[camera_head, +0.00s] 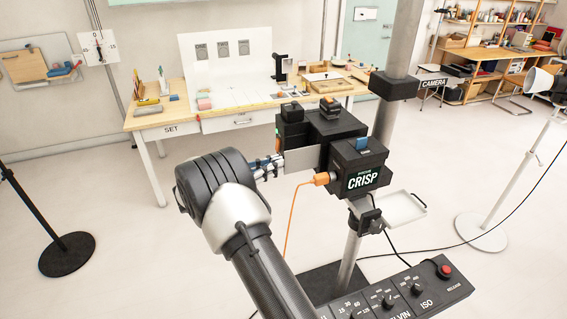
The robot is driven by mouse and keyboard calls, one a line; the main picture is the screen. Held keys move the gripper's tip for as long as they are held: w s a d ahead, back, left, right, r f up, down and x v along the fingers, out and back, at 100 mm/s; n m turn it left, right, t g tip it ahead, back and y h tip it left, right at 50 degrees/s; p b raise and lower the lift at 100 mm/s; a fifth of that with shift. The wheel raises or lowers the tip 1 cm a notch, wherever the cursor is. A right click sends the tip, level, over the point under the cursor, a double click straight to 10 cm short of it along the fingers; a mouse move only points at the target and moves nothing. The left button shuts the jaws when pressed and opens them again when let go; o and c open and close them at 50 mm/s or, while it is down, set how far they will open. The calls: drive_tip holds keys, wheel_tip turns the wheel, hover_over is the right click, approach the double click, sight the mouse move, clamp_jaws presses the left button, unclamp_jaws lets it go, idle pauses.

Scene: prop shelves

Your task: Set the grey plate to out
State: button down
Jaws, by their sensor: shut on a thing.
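The grey plate (302,159) is a thin, flat, light-grey sheet. It sticks out from the left side of the black camera body (334,127), with its right edge meeting or passing behind the black parts. My gripper (279,166) is at the plate's left end and is shut on it. The fingers are small in view and partly hidden by my wrist. How much of the plate is inside the camera body cannot be seen.
A black box marked CRISP (362,167) with an orange cable (293,211) sits close right of the plate. A grey post (398,60), a small tray (398,209) and a control panel (408,292) are near. A worktable (180,122) stands behind. Open floor lies left.

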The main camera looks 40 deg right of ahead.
drive_tip(key=shift+w+a+r, duration=0.15)
drive_tip(key=shift+w+a, duration=0.05)
drive_tip(key=shift+w, duration=0.05)
drive_tip(key=c, duration=2)
unclamp_jaws()
drive_tip(key=shift+a, duration=0.1)
drive_tip(key=shift+o, duration=1.2)
drive_tip(key=shift+w, duration=0.1)
drive_tip(key=a, duration=1.2)
drive_tip(key=shift+w, duration=0.25)
